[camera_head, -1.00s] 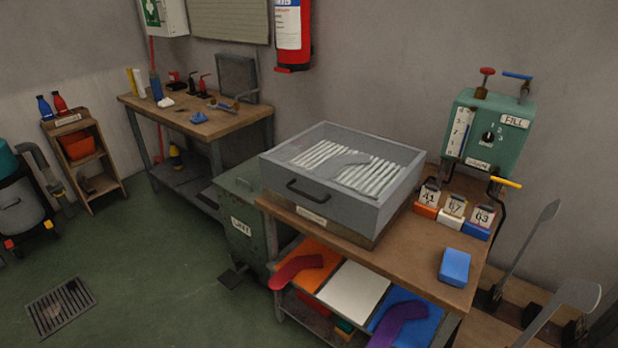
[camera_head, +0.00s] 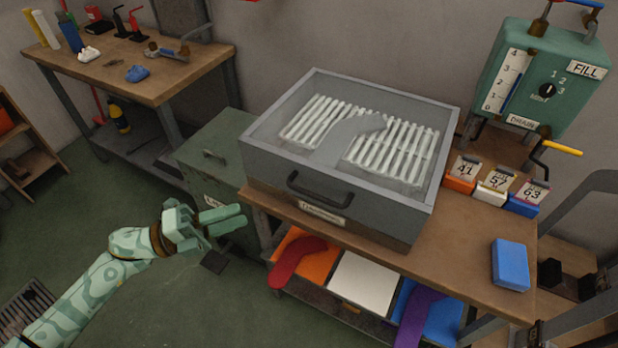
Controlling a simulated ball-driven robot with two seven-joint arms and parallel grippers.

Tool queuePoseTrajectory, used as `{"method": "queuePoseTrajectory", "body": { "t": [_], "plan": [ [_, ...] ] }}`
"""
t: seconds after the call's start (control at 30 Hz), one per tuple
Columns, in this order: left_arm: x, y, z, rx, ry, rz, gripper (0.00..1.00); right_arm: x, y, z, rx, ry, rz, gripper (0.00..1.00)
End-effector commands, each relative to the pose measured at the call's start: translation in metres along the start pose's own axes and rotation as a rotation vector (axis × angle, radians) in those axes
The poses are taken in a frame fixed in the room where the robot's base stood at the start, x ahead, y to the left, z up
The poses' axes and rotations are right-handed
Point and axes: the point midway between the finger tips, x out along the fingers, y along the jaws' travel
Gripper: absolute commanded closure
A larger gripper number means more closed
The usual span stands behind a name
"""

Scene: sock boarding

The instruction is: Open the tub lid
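The tub (camera_head: 335,205) is a grey box on the wooden bench. Its flat lid (camera_head: 275,135) has a clear pane and lies shut. Through the pane I see rows of white ribs and a grey shape among them. A dark bar handle (camera_head: 318,190) is on the tub's front, above a small label. My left gripper (camera_head: 240,216) is at the lower left, in front of the green bin and left of the tub. It points right and is apart from the handle. Its fingers lie close together, and any gap between them is unclear. My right gripper is out of view.
A green lidded bin (camera_head: 208,150) stands left of the tub. A blue block (camera_head: 510,265) and small numbered tags on coloured blocks sit at the bench's right. A green fill/drain box (camera_head: 545,75) is behind them. Red and purple socks lie on the coloured lower shelf.

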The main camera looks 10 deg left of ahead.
Motion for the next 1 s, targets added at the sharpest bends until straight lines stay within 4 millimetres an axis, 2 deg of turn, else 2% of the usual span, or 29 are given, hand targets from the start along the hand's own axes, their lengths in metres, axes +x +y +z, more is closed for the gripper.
{"method": "queuePoseTrajectory", "body": {
  "t": [0.17, 0.27, 0.7, 0.83, 1.0],
  "plan": [
    [0.005, -0.002, -0.005, 0.027, 0.025, -0.016, 0.67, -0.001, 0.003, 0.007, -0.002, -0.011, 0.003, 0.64],
    [0.019, -0.003, -0.005, 0.030, 0.023, -0.019, 0.67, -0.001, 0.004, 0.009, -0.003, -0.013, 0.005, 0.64],
    [0.125, -0.004, -0.007, 0.025, 0.021, -0.019, 0.67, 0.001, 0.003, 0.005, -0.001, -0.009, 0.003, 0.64],
    [0.147, -0.004, -0.007, 0.025, 0.021, -0.016, 0.67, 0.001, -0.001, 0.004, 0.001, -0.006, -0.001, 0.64],
    [0.161, -0.004, -0.007, 0.025, 0.020, -0.014, 0.67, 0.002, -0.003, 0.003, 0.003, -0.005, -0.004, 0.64]
  ]
}}
